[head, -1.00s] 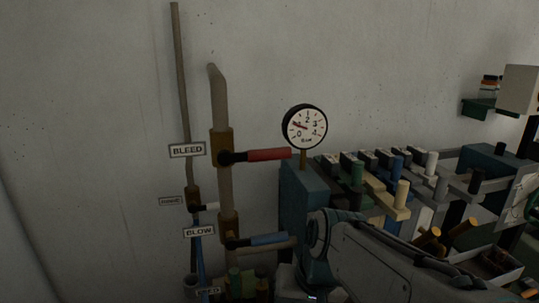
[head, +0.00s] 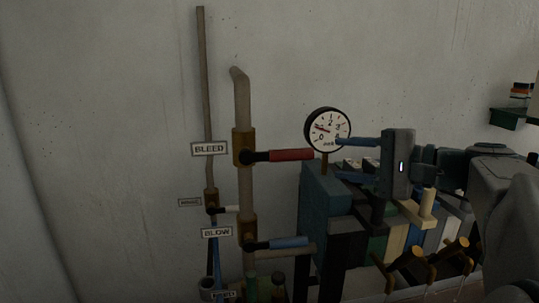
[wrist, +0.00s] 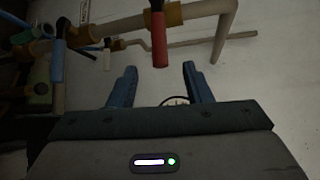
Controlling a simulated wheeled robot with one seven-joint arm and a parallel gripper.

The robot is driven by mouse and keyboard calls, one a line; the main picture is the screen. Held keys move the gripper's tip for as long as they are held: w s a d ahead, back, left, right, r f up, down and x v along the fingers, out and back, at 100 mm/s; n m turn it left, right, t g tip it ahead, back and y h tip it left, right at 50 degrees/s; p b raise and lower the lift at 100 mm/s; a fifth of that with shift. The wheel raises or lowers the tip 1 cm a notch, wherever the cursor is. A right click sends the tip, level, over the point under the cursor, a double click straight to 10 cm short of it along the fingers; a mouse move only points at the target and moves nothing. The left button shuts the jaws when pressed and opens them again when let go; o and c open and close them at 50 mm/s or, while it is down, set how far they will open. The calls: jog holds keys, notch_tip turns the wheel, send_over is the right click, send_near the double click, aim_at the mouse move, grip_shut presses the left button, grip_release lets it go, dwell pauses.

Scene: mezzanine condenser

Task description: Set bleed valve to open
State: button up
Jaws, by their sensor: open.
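The bleed valve has a red lever (head: 291,155) with a black root at a brass body (head: 243,147). The lever lies level, pointing right, across the upright pipe, beside the BLEED sign (head: 209,149). My gripper (head: 345,158) is to the right of the lever tip, its two blue fingers pointing left, one above the other, open and empty. In the wrist view the red lever (wrist: 160,42) hangs ahead of the fingers, between their lines. My gripper (wrist: 158,85) is apart from it there.
A blue lever (head: 288,242) by the BLOW sign (head: 217,232) sits below, also level. A white lever (head: 228,209) is at lower left. Teal machinery (head: 325,205) lies below. The wall at left is clear.

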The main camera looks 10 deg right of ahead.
aim_at(301, 155)
jog(key=p+x, duration=0.1)
jog(key=x, duration=1)
jog(key=shift+w+a+f, duration=0.1)
jog(key=shift+w+a, duration=0.15)
jog(key=shift+a, duration=0.05)
jog(key=shift+c, duration=0.4)
grip_shut()
